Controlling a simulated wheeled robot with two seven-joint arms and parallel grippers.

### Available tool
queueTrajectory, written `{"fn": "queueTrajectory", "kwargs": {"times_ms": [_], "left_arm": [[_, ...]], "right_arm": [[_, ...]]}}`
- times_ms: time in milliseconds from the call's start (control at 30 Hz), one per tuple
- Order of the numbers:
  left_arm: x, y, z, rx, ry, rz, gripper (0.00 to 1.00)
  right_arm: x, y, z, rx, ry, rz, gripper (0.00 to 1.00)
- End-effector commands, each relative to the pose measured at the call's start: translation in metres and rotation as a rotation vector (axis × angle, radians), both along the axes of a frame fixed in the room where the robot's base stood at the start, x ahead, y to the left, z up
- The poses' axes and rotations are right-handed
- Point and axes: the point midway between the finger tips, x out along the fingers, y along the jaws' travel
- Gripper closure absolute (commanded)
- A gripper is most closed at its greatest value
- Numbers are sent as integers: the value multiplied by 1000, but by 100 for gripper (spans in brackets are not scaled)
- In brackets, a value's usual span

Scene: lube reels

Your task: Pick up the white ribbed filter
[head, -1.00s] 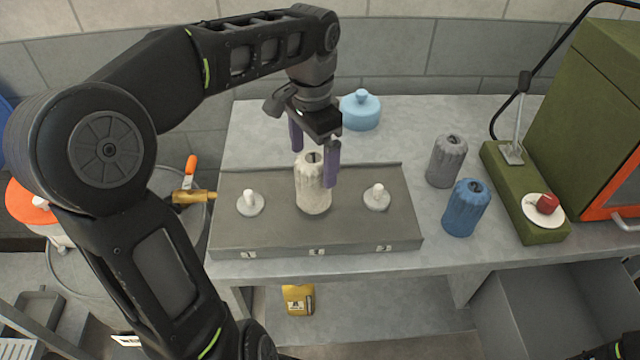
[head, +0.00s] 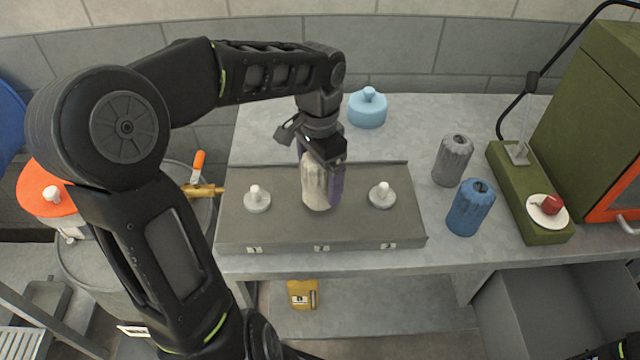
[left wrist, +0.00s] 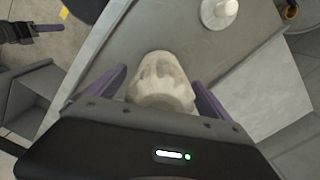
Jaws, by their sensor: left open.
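The white ribbed filter (head: 316,186) stands upright at the middle position of the grey stand (head: 290,235), between two white-knobbed posts. My left gripper (head: 321,180) is lowered over it, with its purple fingers on either side of the filter. In the left wrist view the filter (left wrist: 161,82) sits between the open fingers, and gaps seem to show beside it. The gripper's palm hides the filter's top in the head view. A dark end part at the bottom right corner of the head view may be my right arm; its fingers cannot be made out there.
A grey ribbed filter (head: 452,160) and a blue ribbed filter (head: 470,207) stand to the right on the table. A light blue lidded pot (head: 367,108) is behind. A green box (head: 590,120) and a green base with a red knob (head: 551,204) fill the far right.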

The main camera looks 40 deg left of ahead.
Motion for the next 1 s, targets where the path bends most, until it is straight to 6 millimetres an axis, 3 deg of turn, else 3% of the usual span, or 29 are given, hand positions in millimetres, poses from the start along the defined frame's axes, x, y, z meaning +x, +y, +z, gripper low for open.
{"fn": "queueTrajectory", "kwargs": {"times_ms": [200,767,1000], "left_arm": [[0,0,-21,0,1,-1,7],[0,0,-21,1,0,0,7],[0,0,-21,1,0,0,25]], "right_arm": [[0,0,3,-1,1,-1,64],[0,0,3,-1,1,-1,64],[0,0,3,-1,1,-1,64]]}}
